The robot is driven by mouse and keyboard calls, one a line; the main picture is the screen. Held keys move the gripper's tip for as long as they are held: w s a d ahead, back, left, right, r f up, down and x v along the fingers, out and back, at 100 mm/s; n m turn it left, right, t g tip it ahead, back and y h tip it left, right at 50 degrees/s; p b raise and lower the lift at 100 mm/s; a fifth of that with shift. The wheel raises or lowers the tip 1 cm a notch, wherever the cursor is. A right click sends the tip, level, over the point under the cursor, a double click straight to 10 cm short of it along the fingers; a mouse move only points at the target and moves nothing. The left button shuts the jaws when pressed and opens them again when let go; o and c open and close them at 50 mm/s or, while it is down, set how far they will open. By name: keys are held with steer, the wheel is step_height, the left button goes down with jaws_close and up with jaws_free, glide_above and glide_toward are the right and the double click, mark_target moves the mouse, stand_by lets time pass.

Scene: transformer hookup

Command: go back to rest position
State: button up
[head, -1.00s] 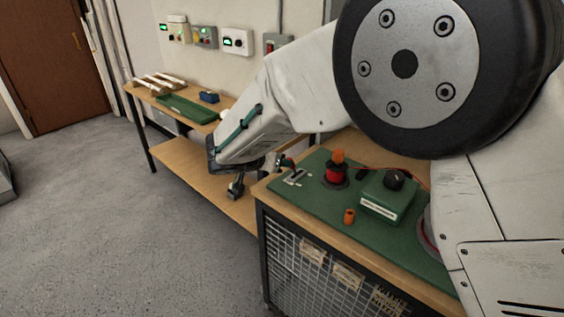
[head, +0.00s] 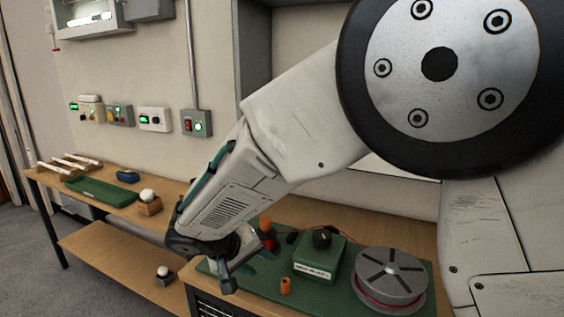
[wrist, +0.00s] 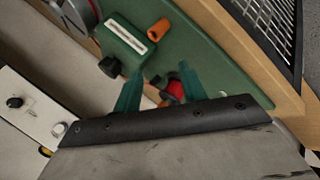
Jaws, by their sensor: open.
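My gripper (head: 228,282) hangs at the end of my bent arm, over the left front part of the near bench in the head view. In the wrist view its two teal fingers (wrist: 160,88) stand apart with nothing held between them. Beyond them are a red part (wrist: 174,90) and a green box (wrist: 126,38) with a black knob. In the head view the green box (head: 319,257) stands on the green mat (head: 345,300), right of the gripper. My arm and gripper hide part of the bench and the red part.
A grey reel (head: 390,277) with red wire lies right of the box. A far bench (head: 120,210) holds a green tray (head: 102,191) and a white ball on a block (head: 149,202). Wall boxes (head: 155,118) hang above.

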steer(key=s+d+r+m+g+y, duration=0.1)
steer(key=s+d+r, duration=0.3)
steer(key=s+d, duration=0.4)
steer(key=s+d+r+m+g+y, duration=0.1)
steer(key=s+d+r+y, duration=0.2)
steer(key=s+d, duration=0.6)
steer(key=s+d+r+m+g+y, duration=0.2)
steer(key=s+d+r, duration=0.3)
steer(key=s+d, duration=0.4)
steer(key=d, duration=0.6)
steer(key=shift+s+d+r, duration=0.25)
steer(key=shift+d+r, duration=0.05)
steer(key=shift+r, duration=0.1)
